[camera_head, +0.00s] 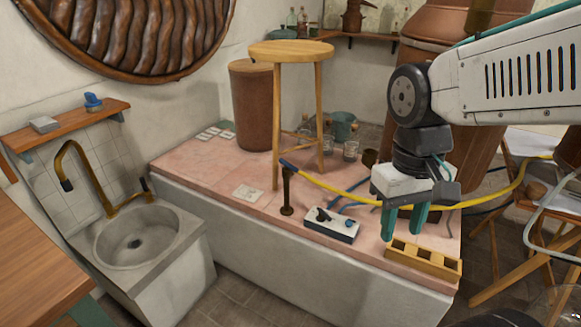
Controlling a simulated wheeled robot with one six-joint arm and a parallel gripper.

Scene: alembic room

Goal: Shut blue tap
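A thin dark brown standpipe (287,193) rises from the pink tiled platform. A blue piece (288,164) sits at its top, where a yellow hose starts; it may be the blue tap, but I cannot tell its handle position. A small blue-and-white box (333,228) with dark fittings on top lies to the right of the standpipe. My gripper (403,234) hangs at the right, pointing down. Its two green fingers are apart with nothing visible between them. It is right of the standpipe and box, apparently above the platform.
A wooden stool (291,52) stands on the platform (215,175) behind the standpipe. A slotted wooden block (423,263) lies at the front edge. A sink (148,240) with a brass faucet is at left.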

